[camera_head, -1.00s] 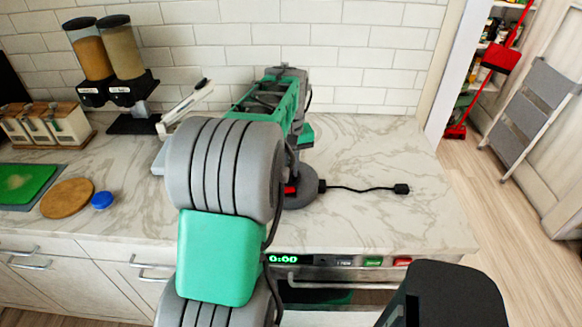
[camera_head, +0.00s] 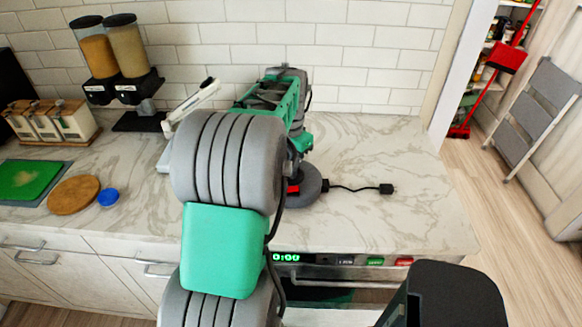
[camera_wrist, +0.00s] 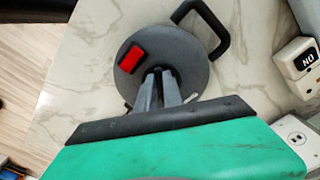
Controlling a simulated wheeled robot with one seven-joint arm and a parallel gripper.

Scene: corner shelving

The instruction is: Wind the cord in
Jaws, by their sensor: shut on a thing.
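A round grey cord reel (camera_head: 310,188) lies on the marble counter, partly hidden behind my arm in the head view. In the wrist view the reel (camera_wrist: 185,52) shows a red block (camera_wrist: 131,58) on its face and a black curved bar (camera_wrist: 218,22) at its edge. A short black cord (camera_head: 352,188) runs right from the reel to a black plug (camera_head: 387,188) lying on the counter. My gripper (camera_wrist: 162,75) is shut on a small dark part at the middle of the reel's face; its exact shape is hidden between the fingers.
A pale device with a raised lever (camera_head: 190,104) stands left of my arm. Farther left are two dispensers (camera_head: 110,60), a wooden board (camera_head: 73,195) and a blue lid (camera_head: 108,197). The counter right of the reel is clear except for the cord and plug.

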